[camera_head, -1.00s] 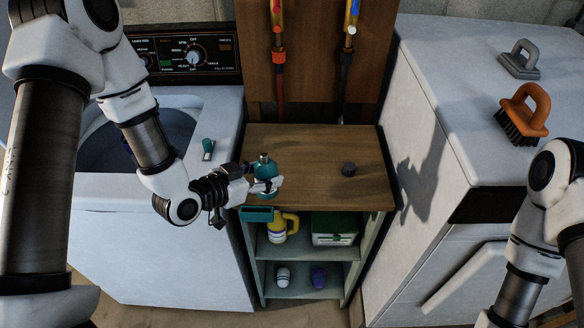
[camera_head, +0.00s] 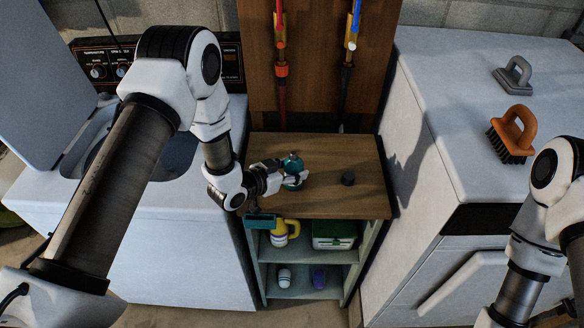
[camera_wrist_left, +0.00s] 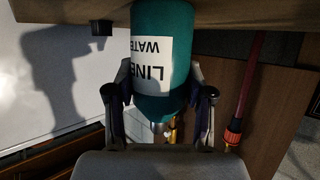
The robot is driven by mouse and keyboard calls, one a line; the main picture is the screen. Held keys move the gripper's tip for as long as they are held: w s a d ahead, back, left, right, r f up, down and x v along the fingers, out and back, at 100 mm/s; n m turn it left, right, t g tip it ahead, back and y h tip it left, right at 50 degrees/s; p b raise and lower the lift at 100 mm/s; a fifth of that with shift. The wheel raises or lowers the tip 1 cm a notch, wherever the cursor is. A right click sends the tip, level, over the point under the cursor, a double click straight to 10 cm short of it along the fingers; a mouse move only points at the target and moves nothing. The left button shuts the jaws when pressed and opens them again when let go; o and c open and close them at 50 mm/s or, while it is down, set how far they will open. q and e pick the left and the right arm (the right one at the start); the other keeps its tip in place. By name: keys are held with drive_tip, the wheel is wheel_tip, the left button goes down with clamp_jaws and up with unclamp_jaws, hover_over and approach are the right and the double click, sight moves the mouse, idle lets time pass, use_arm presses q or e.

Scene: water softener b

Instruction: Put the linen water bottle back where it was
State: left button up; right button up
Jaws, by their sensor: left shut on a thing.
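The linen water bottle (camera_head: 292,165) is teal with a dark cap, and appears upright at the left part of the wooden cabinet top (camera_head: 325,205). My left gripper (camera_head: 295,180) is shut around its body. In the left wrist view the bottle (camera_wrist_left: 165,75) shows upside down, with a white label reading "LINE… WATE…", between the two fingers of my left gripper (camera_wrist_left: 161,105). Its base end is close to the wooden top; I cannot tell whether it touches. My right arm shows at the right edge; its gripper is out of view.
The shelves below hold a yellow jug (camera_head: 279,236), a green-white box (camera_head: 334,235) and small bottles. A washer (camera_head: 170,240) stands left. An orange brush (camera_head: 513,133) lies on the right-hand appliance.

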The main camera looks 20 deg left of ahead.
use_arm(q)
drive_tip(key=o, duration=1.4)
drive_tip(key=b+v, duration=0.2)
drive_tip(key=v, duration=1)
drive_tip(key=shift+s+r, duration=0.1)
drive_tip(key=shift+d, duration=0.1)
